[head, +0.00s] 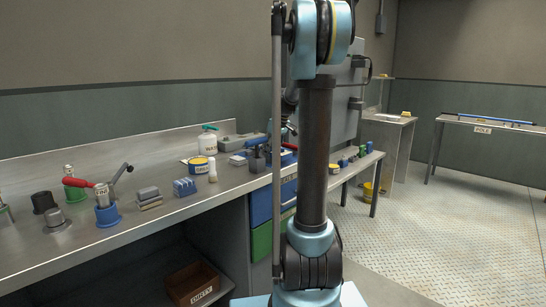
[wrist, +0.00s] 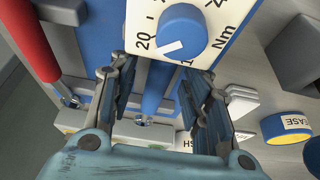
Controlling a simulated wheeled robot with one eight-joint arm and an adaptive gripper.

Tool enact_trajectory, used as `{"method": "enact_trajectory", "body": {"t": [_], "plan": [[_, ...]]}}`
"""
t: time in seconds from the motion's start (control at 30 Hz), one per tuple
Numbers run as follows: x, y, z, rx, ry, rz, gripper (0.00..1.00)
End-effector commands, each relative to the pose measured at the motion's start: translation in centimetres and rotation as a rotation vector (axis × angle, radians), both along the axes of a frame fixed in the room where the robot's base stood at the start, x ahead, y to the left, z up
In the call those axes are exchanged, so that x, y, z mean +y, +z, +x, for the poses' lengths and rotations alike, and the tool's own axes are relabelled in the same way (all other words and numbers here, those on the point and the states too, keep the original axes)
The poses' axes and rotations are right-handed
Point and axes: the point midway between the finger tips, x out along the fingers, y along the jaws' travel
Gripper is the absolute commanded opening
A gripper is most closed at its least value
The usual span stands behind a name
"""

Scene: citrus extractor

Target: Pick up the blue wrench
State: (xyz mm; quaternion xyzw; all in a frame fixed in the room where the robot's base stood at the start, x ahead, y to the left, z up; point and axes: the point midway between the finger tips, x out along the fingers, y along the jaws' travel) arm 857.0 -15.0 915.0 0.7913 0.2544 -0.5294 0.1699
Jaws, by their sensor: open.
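My gripper (wrist: 157,80) is open in the wrist view, with one finger on each side. A narrow blue bar, which looks like the blue wrench (wrist: 156,88), runs between the fingers with clear gaps to both. Its lower end is by a small round metal bolt-like part. I cannot tell how far the bar lies below the fingertips. Its upper end runs to a white dial plate (wrist: 198,42) with a blue knob, marked in Nm. In the head view my arm hides most of the gripper and the spot where it works.
A red handle (wrist: 32,42) is close left of the fingers. A blue and yellow grease tin (wrist: 288,127) is at right. The steel bench (head: 150,221) carries several tools, blocks and a labelled tin (head: 202,168). The floor (head: 450,215) at right is clear.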

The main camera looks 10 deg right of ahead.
Motion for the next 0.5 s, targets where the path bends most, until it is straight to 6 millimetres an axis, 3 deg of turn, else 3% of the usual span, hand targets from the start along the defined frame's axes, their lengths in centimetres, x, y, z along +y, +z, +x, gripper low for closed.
{"method": "enact_trajectory", "body": {"t": [0.23, 0.43, 0.5], "plan": [[0.05, -0.17, 0.03, 0.0, 0.0, 0.0, 0.44], [0.05, -0.15, 0.03, 0.0, 0.0, 0.0, 0.01], [0.05, -0.15, 0.03, 0.0, 0.0, 0.0, 0.0]]}}
